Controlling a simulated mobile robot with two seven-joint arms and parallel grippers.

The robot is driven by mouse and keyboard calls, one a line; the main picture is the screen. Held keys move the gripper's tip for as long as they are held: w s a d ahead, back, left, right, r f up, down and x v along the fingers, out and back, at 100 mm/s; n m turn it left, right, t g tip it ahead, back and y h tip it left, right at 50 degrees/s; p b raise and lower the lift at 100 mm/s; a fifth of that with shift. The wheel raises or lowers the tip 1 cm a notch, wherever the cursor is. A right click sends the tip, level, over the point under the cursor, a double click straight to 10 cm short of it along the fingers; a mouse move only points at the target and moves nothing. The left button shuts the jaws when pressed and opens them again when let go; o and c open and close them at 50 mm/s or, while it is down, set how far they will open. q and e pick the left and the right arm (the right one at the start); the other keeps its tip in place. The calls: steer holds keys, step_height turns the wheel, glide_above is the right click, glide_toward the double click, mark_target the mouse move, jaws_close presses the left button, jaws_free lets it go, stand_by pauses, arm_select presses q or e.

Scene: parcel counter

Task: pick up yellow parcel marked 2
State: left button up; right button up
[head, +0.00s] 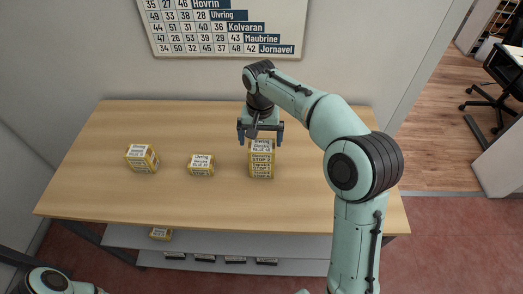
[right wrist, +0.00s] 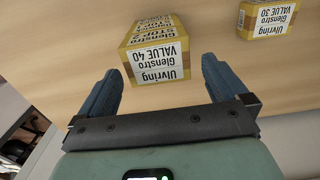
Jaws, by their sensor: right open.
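My left gripper is not in view.
Two other yellow parcels, one (head: 201,165) nearer the stack and one (head: 142,158) farther left, lie on the wooden counter (head: 110,195). Another parcel (head: 160,234) is on the lower shelf. A wall board (head: 225,28) hangs behind. The counter left of the stack has free room.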

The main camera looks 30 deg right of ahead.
mark_target(262, 146)
steer(key=f, duration=0.4)
steer(key=shift+s+d+f+b, duration=0.1)
steer(key=shift+s+f+b, duration=0.1)
steer(key=shift+f+b, duration=0.15)
steer(key=shift+c, duration=0.3)
steer(key=c, duration=0.8)
steer(key=shift+r, duration=0.1)
